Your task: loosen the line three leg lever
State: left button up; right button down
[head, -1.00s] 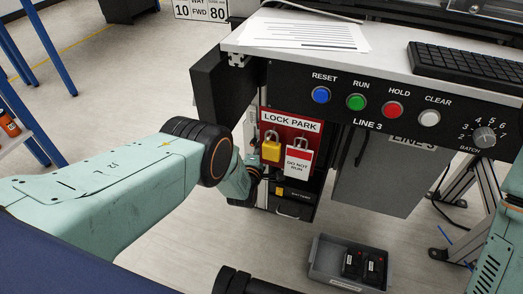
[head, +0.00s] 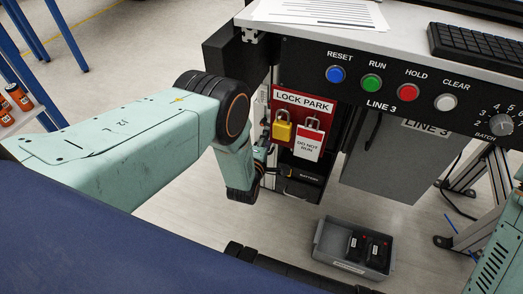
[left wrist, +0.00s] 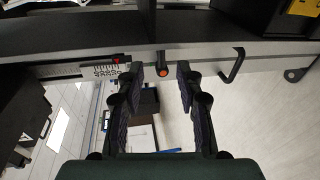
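The left arm reaches down beside the line 3 station in the head view, with its left gripper mostly hidden behind the wrist. In the left wrist view the left gripper (left wrist: 160,72) is open, its two dark fingers apart. The lever cannot be made out in the head view. The right gripper is not in view.
The red lock park board (head: 285,117) holds a yellow padlock (head: 282,127) and a white-and-red tag (head: 309,145). A grey bin (head: 326,250) with black batteries stands on the floor. A black hook (left wrist: 233,66) hangs right of the fingers in the wrist view.

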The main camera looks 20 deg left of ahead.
pick_arm(q)
jog(key=v, duration=0.6)
dwell(0.5)
jog(key=s+f+m+g, duration=0.5)
jog(key=s+f+m, duration=0.2)
jog(key=s+m, duration=0.15)
jog(key=s+a+m+g+p, duration=0.25)
jog(key=s+m+g, duration=0.35)
jog(key=s, duration=0.8)
jog(key=s+r+m+g+h+p, duration=0.1)
jog(key=s+r+m+g+p, duration=0.3)
jog(key=s+r, duration=1)
jog(key=shift+s+a+r+g+p, duration=0.35)
jog(key=shift+s+p, duration=0.2)
jog(key=shift+p, duration=0.4)
